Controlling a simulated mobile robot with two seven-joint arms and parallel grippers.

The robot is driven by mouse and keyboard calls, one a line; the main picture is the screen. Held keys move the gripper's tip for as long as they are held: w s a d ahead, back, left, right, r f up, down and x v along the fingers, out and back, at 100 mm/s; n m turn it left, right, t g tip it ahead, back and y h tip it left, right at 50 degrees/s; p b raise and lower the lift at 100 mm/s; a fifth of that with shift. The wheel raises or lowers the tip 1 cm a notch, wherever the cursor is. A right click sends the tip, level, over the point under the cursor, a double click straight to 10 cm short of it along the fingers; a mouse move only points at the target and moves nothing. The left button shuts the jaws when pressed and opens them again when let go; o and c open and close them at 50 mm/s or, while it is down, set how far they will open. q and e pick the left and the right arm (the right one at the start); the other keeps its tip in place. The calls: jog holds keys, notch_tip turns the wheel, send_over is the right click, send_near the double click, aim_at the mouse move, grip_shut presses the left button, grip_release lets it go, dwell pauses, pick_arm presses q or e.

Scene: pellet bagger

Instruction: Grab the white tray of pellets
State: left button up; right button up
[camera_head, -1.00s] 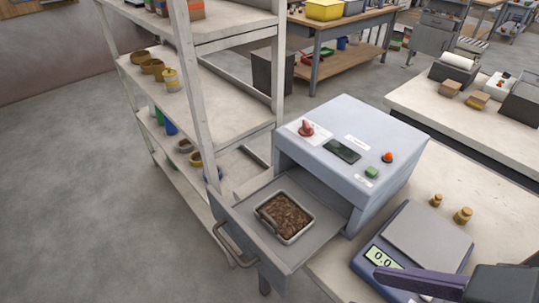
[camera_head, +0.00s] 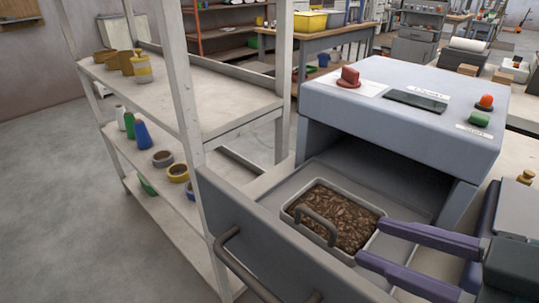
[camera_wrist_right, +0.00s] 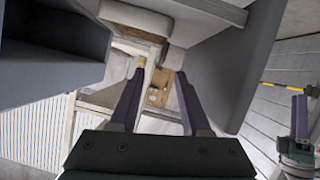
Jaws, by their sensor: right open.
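The tray of brown pellets (camera_head: 352,194) has a pale grey rim and a looped handle (camera_head: 315,224) on its near left side. It sits in the pulled-out drawer of the grey machine. My right gripper (camera_head: 374,243) comes in from the right with its purple fingers apart. The fingertips are at the tray's right side in the head view, with nothing between them; contact cannot be told. A purple finger, apparently my left gripper's (camera_wrist_right: 299,117), shows at that view's right edge.
The drawer front with its bar handle (camera_head: 240,262) stands near the tray. The machine body (camera_head: 400,120) overhangs the drawer's back. A white shelf rack (camera_head: 190,100) with tape rolls and bottles stands close on the left.

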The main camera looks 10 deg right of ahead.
aim_at(328, 222)
jog(key=x, duration=0.9)
jog(key=shift+w+a+r, duration=0.2)
jog(key=shift+w+a, duration=0.05)
jog(key=shift+a, duration=0.2)
jog(key=shift+c, duration=0.3)
grip_shut()
jog(key=shift+p, duration=0.3)
dwell(0.3)
